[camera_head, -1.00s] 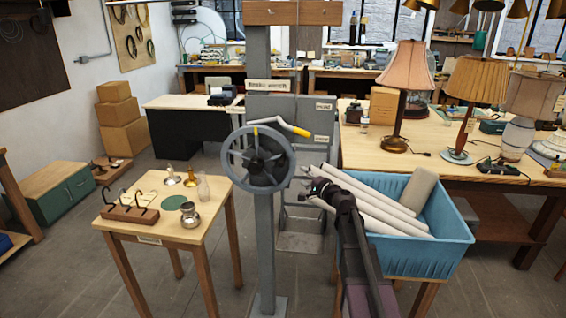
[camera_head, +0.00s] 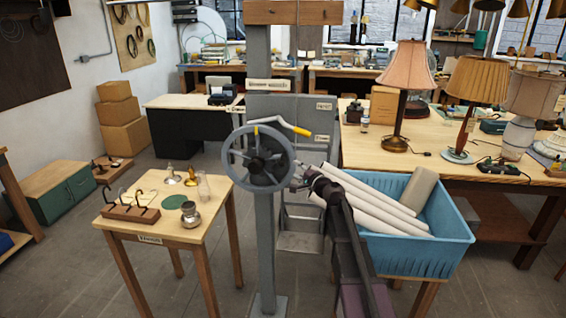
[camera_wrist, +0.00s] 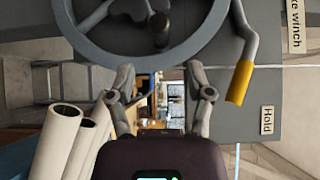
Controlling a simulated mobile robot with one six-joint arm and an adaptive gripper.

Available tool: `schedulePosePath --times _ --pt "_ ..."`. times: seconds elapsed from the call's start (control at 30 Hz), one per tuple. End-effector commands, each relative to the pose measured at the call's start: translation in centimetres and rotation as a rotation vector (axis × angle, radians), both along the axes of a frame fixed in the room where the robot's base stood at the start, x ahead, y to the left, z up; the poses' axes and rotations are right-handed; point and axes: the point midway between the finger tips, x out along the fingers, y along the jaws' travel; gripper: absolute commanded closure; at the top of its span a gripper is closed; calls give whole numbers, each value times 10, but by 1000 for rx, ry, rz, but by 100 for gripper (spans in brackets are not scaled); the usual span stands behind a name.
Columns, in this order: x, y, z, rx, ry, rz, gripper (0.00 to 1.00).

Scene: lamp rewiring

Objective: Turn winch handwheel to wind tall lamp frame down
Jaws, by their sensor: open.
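The grey winch handwheel (camera_head: 236,140) is mounted on a grey post and has dark spokes and a yellow mark at its top. In the wrist view its rim (camera_wrist: 100,52) fills the top of the picture. My gripper (camera_head: 294,180) is at the wheel's lower right side. In the wrist view the gripper (camera_wrist: 158,76) has its fingers spread apart and empty, with the tips close to the rim. I cannot tell whether they touch it. A lever with a yellow grip (camera_head: 302,131) sticks out right of the wheel's top; the grip also shows in the wrist view (camera_wrist: 240,82).
A blue bin (camera_head: 440,255) with pale rolls stands right of my arm. A small wooden table (camera_head: 150,205) with hooks and small metal parts stands left of the post. A "Hold" label (camera_wrist: 267,119) is on the grey panel. Lamps stand on the right bench (camera_head: 440,150).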

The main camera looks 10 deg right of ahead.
Motion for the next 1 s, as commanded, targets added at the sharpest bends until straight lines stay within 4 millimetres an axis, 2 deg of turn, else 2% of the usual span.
schedulePosePath --times 0.1,0.5,0.7,1.0 --pt "20 8 0 0 0 1 33" --pt "69 34 0 0 0 0 33" --pt "80 39 0 0 0 0 33" --pt "81 40 0 0 0 -1 33"
